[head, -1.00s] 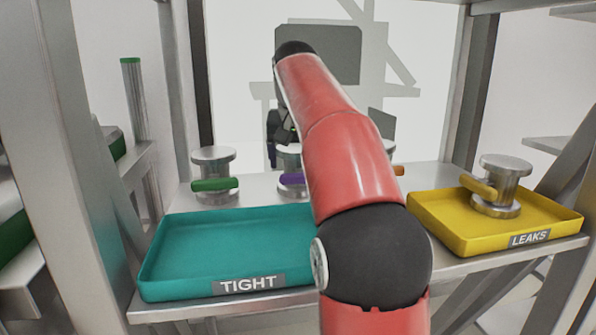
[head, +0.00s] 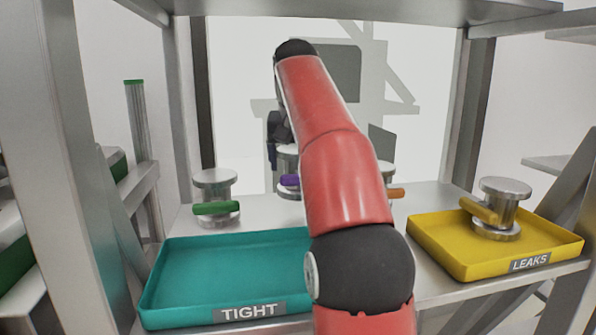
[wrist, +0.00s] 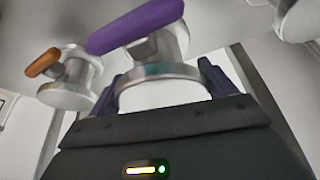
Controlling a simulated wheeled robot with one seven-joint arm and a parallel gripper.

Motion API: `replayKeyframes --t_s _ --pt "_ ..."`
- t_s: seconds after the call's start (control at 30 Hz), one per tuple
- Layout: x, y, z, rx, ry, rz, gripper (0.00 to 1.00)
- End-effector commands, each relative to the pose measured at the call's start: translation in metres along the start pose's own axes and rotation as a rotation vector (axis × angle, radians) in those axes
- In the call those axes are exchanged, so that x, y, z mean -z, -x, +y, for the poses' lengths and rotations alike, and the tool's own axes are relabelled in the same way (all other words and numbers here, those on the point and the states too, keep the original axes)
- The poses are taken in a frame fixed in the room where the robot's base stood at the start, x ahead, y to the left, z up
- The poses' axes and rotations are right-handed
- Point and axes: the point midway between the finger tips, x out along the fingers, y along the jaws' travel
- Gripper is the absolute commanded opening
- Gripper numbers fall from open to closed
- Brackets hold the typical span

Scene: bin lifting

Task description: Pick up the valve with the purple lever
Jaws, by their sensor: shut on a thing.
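The valve with the purple lever is a silver body with flanges, seen in the head view (head: 288,152) partly behind my red arm. In the wrist view its body (wrist: 160,72) sits between my two dark fingers, with the purple lever (wrist: 136,24) beyond them. My gripper (wrist: 163,82) is shut on this valve; in the head view it is a small dark shape beside the valve's top (head: 279,140). The valve appears raised above the shelf. Its lower part is partly hidden by my arm.
A green-lever valve (head: 215,183) stands to the left and an orange-lever valve (head: 388,171) to the right. In front are a teal TIGHT tray (head: 158,290), empty where visible, and a yellow LEAKS tray (head: 440,258) holding a yellow-lever valve (head: 503,192). Posts flank the shelf; a beam crosses above.

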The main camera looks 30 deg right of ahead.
Motion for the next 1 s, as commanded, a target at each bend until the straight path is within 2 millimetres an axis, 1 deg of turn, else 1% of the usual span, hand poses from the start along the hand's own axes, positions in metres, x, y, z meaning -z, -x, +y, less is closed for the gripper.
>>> replayKeyframes --t_s 0.03,0.1,0.33,0.37,0.4,0.67,1.0 --pt "0.003 0.006 0.000 0.001 -0.001 0.005 0.29" --pt "0.005 0.011 0.000 0.001 -0.001 0.006 0.29" --pt "0.010 0.023 0.000 0.001 0.001 0.005 0.29" --pt "0.007 0.025 0.000 0.001 0.001 0.006 0.29" --pt "-0.001 0.026 0.000 0.001 0.002 0.005 0.29" --pt "-0.042 0.042 0.000 0.001 0.002 0.005 0.29" --pt "-0.115 0.073 0.000 0.002 0.002 0.007 0.29"
